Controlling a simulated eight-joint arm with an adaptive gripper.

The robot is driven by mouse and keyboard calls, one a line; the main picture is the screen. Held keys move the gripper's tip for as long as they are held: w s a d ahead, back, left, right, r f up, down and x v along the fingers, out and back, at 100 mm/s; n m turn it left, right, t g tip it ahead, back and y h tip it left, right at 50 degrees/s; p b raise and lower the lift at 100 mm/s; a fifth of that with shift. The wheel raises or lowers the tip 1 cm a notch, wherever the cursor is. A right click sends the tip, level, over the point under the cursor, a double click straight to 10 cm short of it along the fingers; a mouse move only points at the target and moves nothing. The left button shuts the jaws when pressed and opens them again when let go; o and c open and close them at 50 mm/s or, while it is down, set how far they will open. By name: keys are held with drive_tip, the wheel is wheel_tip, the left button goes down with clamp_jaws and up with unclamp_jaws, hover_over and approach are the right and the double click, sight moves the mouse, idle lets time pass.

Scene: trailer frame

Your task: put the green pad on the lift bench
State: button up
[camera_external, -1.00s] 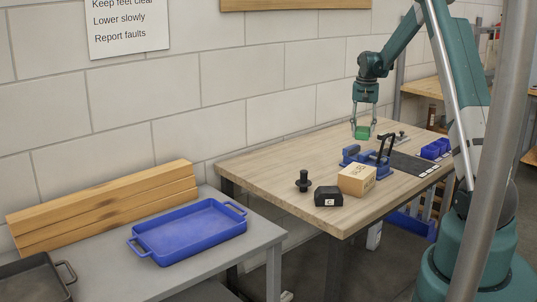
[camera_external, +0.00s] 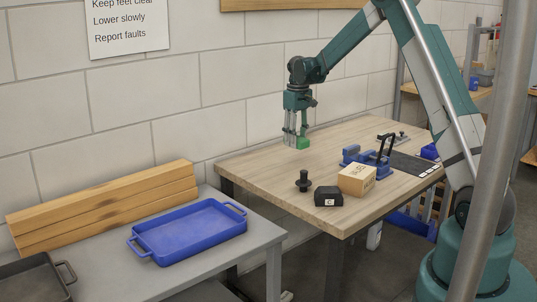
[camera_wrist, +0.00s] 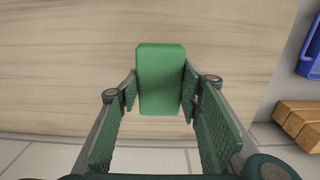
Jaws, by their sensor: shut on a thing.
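My gripper (camera_external: 297,142) is shut on the green pad (camera_external: 304,143), above the back left part of the wooden table. In the wrist view the green pad (camera_wrist: 160,65) sits upright in the picture between the two finger pads of my gripper (camera_wrist: 159,90), over the wood top. A grey bench (camera_external: 120,268) at the lower left, under the sign with lowering rules, looks like the lift bench. It stands apart from the wooden table, to the left of my gripper.
The grey bench holds a blue tray (camera_external: 188,232), stacked timber (camera_external: 105,208) and a dark tray (camera_external: 35,280). The grey bench's front is bare.

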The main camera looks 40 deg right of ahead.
drive_tip(key=w+a+n, duration=0.1)
drive_tip(key=a+n, duration=0.2)
drive_tip(key=a, duration=0.5)
drive_tip(key=w+a+f+n+b, duration=0.1)
drive_tip(key=w+a+n, duration=0.1)
drive_tip(key=a, duration=0.6)
drive_tip(key=w+a+n, duration=0.2)
drive_tip(key=a+n, duration=0.2)
drive_tip(key=a, duration=0.4)
drive_tip(key=shift+w+a+f+n, duration=0.2)
drive_tip(key=shift+a+f+n, duration=0.05)
drive_tip(key=shift+n, duration=0.05)
drive_tip(key=a+f+n+b, duration=0.15)
drive_tip(key=a+n, duration=0.65)
drive_tip(key=a, duration=1.3)
drive_tip(key=n+b, duration=0.3)
drive_tip(key=n, duration=1.5)
hover_over(110, 283)
wheel_tip(110, 283, down, 2)
drive_tip(key=shift+f, duration=0.25)
drive_tip(key=shift+f+b, duration=0.3)
drive_tip(key=shift+f, duration=2.85)
drive_tip(key=shift+f, duration=1.85)
